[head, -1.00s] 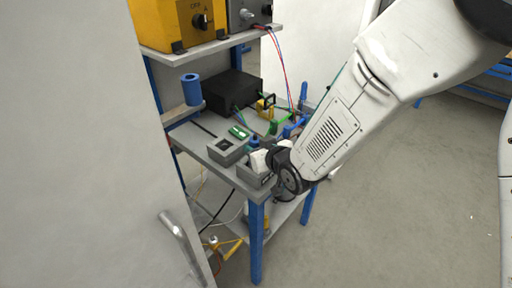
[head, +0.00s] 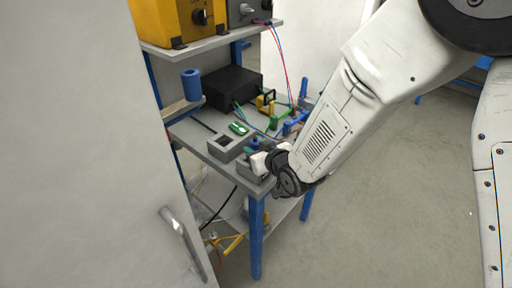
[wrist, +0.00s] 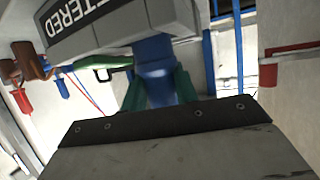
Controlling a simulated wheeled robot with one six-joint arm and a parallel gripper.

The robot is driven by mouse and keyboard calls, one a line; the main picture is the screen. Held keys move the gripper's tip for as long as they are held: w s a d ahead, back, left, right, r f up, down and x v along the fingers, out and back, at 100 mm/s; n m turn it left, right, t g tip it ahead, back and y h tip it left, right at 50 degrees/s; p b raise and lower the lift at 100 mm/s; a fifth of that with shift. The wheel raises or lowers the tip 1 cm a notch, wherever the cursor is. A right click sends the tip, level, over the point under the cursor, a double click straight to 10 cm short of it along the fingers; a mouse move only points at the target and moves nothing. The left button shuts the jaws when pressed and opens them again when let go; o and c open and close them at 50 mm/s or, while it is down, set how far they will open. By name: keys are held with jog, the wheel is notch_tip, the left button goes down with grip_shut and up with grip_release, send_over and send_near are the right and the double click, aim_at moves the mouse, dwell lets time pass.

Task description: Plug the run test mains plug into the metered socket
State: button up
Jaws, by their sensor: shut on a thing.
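The metered socket is a grey box with a dark label reading "METERED" (wrist: 98,32), close across the top of the wrist view. My gripper (wrist: 157,82) has green fingers closed on a blue plug (wrist: 155,50). The plug's far end meets the box's lower edge in the picture; I cannot tell whether it is seated in a socket hole. In the head view my gripper (head: 262,161) is at the bench's near corner, over a grey box (head: 249,173) that it partly hides.
A grey box with a square opening (head: 217,151) stands left of my gripper on the bench (head: 190,134). Behind are a green item (head: 239,129), a black box (head: 232,88) and a blue cylinder (head: 191,87). A shelf (head: 215,41) overhangs. A white door (head: 80,130) is at left; floor at right is clear.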

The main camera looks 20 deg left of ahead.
jog(key=shift+f, duration=0.35)
jog(key=o, duration=1.1)
jog(key=shift+c, duration=0.2)
jog(key=v, duration=0.7)
jog(key=shift+s+d, duration=0.2)
jog(key=shift+d, duration=0.1)
